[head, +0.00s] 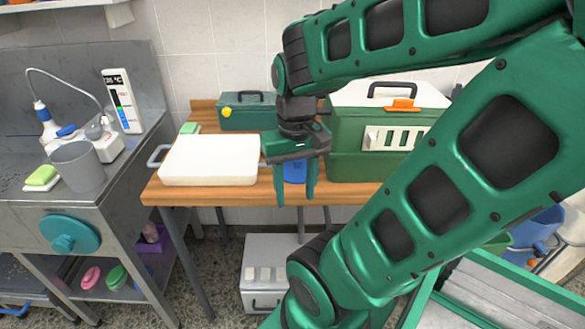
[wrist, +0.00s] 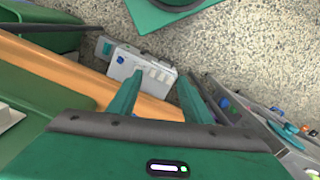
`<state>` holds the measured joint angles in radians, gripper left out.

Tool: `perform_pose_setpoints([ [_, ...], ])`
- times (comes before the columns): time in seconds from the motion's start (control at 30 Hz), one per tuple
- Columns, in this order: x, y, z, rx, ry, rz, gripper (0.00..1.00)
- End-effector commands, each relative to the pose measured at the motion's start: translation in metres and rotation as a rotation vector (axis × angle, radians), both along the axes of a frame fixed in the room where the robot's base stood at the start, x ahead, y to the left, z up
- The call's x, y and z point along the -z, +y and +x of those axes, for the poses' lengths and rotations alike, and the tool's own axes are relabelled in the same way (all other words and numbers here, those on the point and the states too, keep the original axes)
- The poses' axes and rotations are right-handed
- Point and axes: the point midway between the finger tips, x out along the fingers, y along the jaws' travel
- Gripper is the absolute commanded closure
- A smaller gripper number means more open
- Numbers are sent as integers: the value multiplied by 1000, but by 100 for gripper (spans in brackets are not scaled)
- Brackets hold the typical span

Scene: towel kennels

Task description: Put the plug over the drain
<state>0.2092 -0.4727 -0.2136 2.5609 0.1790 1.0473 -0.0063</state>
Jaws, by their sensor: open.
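A round teal disc with a raised knob, which looks like the plug (head: 70,233), is against the front of the steel wash unit at left in the head view. I cannot make out a drain in either view. My gripper (head: 296,197) is open and empty, pointing down by the front edge of the wooden table, well to the right of the disc. In the wrist view my gripper's (wrist: 160,92) two fingers stand apart with nothing between them but the table edge and floor beyond.
The wooden table (head: 228,196) holds a white tray (head: 210,160), a dark green box (head: 247,115) and a large green crate (head: 350,165). A grey cup (head: 78,168) stands on the steel unit (head: 20,205). A light grey box (head: 265,268) sits on the floor below.

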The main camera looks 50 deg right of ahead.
Motion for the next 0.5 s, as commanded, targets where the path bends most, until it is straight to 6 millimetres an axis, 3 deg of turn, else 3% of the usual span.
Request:
perform_pose_setpoints([
  [0.03, -5, -1, -8, -7, -16, -1, 55],
  [0.17, -12, -6, 2, -105, -16, -1, 55],
  [0.5, -39, -62, 64, -746, -15, 9, 55],
])
